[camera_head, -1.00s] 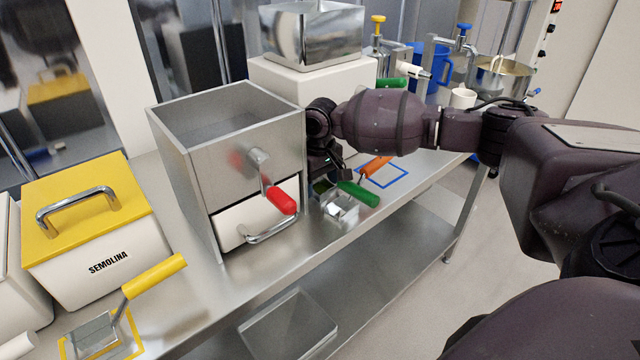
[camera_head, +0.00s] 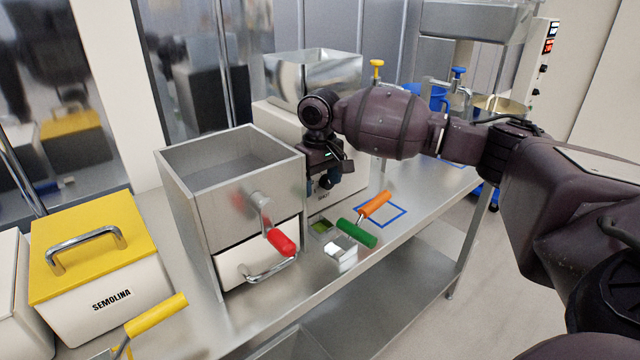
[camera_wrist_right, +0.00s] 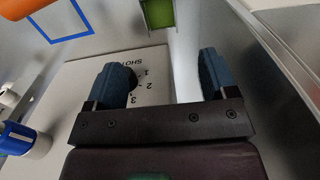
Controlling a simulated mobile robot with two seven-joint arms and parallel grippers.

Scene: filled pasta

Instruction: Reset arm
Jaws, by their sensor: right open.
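My right gripper (camera_head: 325,184) hangs just right of the steel hopper box (camera_head: 245,210), above the steel table. In the right wrist view the two blue fingertips (camera_wrist_right: 160,75) are wide apart with nothing between them. My left gripper is not in view.
An orange-handled tool (camera_head: 376,205) lies by a blue square outline (camera_head: 398,222). A red-handled crank (camera_head: 281,242) sticks out of the hopper's front. A yellow-lidded semolina bin (camera_head: 105,300) and yellow-handled scoop (camera_head: 156,315) stand at left.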

